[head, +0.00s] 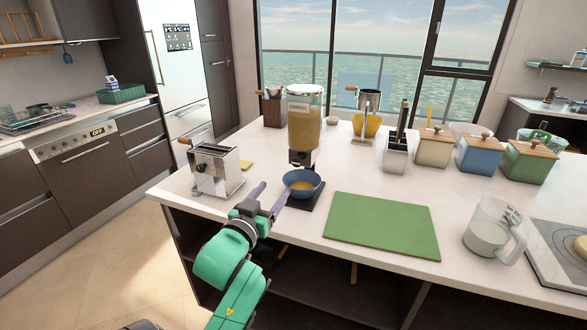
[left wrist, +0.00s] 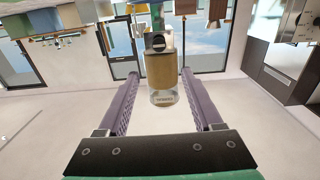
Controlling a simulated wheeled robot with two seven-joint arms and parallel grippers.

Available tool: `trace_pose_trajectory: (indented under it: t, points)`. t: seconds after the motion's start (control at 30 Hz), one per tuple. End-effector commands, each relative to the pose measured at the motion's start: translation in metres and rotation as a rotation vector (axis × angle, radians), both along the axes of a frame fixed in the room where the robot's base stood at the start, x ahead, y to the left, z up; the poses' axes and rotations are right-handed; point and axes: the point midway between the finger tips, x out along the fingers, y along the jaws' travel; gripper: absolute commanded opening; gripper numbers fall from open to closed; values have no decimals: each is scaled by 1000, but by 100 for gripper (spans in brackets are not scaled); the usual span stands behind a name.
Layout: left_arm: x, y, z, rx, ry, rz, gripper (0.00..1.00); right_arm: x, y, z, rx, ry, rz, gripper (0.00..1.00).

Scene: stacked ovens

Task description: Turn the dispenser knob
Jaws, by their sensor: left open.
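The cereal dispenser (head: 304,120) stands on the island, a clear canister of tan cereal above a dark and metal outlet. Its knob (left wrist: 160,42) shows as a small dark round part on the metal housing in the left wrist view, where the dispenser (left wrist: 163,78) appears upside down. A blue bowl (head: 302,180) with some yellowish content sits below the outlet. My left gripper (head: 272,195) is open and empty, its purple fingers pointing toward the dispenser from the front left of the bowl. It looks apart from the knob. My right gripper is not in view.
A green cutting board (head: 382,225) lies to the right. A measuring jug (head: 488,232) and several lidded canisters (head: 480,155) stand farther right. The island's front edge is below my gripper.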

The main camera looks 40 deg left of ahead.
Motion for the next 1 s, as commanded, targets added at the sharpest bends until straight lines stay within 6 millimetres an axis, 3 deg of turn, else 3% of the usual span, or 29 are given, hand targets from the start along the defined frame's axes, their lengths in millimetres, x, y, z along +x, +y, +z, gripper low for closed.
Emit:
trace_pose_trajectory:
  t: [0.17, 0.53, 0.7, 0.93, 1.0]
  points:
    - [30, 10, 4, 1, -2, -1, 67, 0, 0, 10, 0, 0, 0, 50]
    - [119, 41, 1, -1, 4, -1, 67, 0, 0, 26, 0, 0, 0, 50]
    - [134, 46, 0, 0, 4, -2, 67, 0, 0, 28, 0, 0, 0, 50]
    - [135, 46, -1, -1, 5, -2, 67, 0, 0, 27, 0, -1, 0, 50]
    - [135, 46, -2, -1, 5, -2, 40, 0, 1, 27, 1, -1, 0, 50]
